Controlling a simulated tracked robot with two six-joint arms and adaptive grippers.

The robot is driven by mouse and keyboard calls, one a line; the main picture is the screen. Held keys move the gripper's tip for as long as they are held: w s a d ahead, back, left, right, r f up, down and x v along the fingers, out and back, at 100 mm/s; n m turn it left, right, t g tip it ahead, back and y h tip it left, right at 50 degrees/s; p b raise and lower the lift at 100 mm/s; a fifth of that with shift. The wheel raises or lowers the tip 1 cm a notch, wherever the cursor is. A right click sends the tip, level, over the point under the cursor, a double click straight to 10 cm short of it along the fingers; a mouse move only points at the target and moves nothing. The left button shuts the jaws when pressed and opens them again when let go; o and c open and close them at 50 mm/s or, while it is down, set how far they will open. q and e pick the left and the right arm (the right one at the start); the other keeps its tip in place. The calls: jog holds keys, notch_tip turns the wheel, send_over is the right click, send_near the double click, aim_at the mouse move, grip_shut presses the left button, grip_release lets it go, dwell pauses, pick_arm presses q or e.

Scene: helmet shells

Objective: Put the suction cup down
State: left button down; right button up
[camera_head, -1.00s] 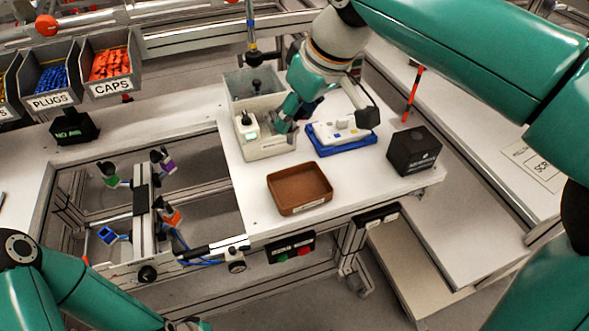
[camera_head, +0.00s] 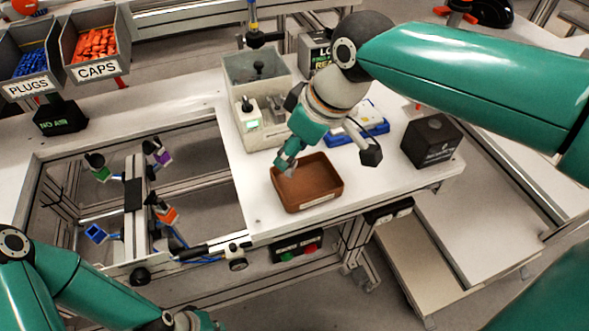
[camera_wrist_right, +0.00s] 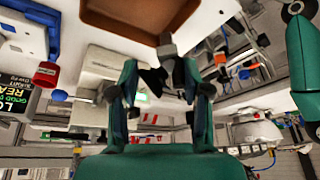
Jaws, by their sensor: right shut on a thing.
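My right gripper (camera_head: 287,163) is at the back left corner of the brown tray (camera_head: 326,182), pointing down. In the right wrist view its two fingers (camera_wrist_right: 160,88) are closed around a small dark and grey piece, the suction cup (camera_wrist_right: 158,76). The tray (camera_wrist_right: 135,18) shows beyond it at the top of that view. In the head view the suction cup is too small and covered to make out clearly. Of my left arm only links show at the bottom left; its gripper is out of view.
A grey bin station (camera_head: 240,75) stands behind the tray. A blue tray (camera_head: 375,128) with a white device and a black box (camera_head: 431,141) stand to the right. An open frame with coloured clamps (camera_head: 165,213) lies left. Table front right of the brown tray is clear.

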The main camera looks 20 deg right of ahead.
jog(key=shift+f, duration=2.7)
jog(key=shift+f, duration=0.1)
jog(key=o, duration=1.1)
jog(key=shift+o, duration=0.2)
jog(key=v, duration=1.2)
